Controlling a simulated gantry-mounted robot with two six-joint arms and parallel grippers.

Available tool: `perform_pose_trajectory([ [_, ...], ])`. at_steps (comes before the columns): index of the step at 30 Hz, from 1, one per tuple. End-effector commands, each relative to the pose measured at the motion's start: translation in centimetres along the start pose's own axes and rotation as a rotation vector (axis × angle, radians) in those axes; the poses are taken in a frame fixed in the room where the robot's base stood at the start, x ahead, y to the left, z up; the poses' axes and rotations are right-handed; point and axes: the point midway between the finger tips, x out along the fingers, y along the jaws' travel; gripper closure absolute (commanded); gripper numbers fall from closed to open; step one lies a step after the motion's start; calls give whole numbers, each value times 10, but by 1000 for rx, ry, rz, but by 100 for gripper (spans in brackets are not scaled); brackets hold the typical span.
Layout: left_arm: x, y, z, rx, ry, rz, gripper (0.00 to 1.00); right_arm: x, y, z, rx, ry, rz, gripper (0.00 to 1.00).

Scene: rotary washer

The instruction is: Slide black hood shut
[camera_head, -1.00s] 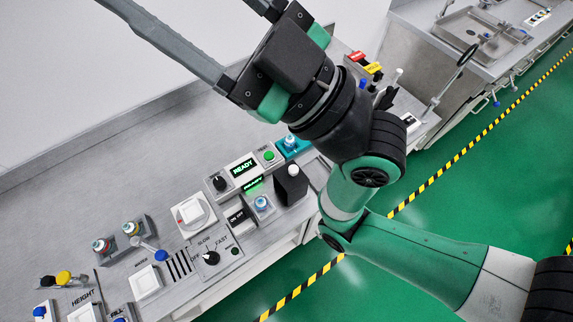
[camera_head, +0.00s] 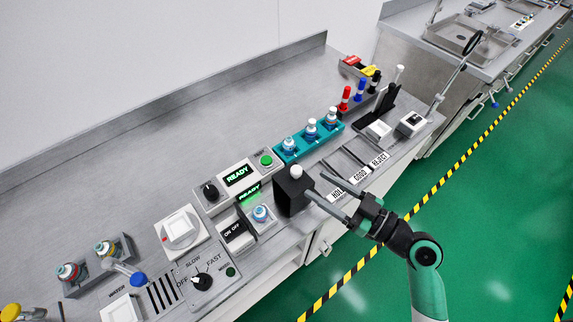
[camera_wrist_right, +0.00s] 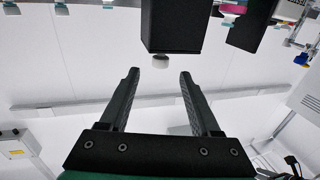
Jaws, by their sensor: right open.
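The black hood (camera_head: 292,192) is an upright dark block with a white knob (camera_head: 296,172) on top. It stands to the right of a holder with one white and blue capped vial (camera_head: 260,213), which is uncovered. My right gripper (camera_head: 315,185) is open, with its two fingers pointing at the hood from the right. In the right wrist view the hood (camera_wrist_right: 173,22) and its white knob (camera_wrist_right: 175,60) appear upside down, just beyond the open fingers (camera_wrist_right: 159,73). Nothing is between the fingers. I cannot tell whether a fingertip touches the hood. My left gripper is out of view.
A teal rack (camera_head: 312,138) with capped vials stands behind the hood. A lit READY display (camera_head: 238,175) and an ON/OFF switch (camera_head: 233,234) are to its left. Trays marked HOLD, GOOD and REJECT (camera_head: 360,175) lie right of it. Open green floor (camera_head: 390,270) lies in front.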

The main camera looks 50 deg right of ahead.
Motion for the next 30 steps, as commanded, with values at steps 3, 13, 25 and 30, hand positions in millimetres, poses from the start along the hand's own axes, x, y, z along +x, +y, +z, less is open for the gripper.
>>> perform_pose_trajectory([
  [3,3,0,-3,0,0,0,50,24,-3,-3,-4,3,-9,36],
  [13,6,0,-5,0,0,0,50,92,-1,-2,-3,3,-4,36],
  [25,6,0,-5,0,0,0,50,105,-1,-1,-2,2,-2,36],
  [30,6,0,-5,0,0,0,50,105,-1,-1,-2,2,-2,65],
])
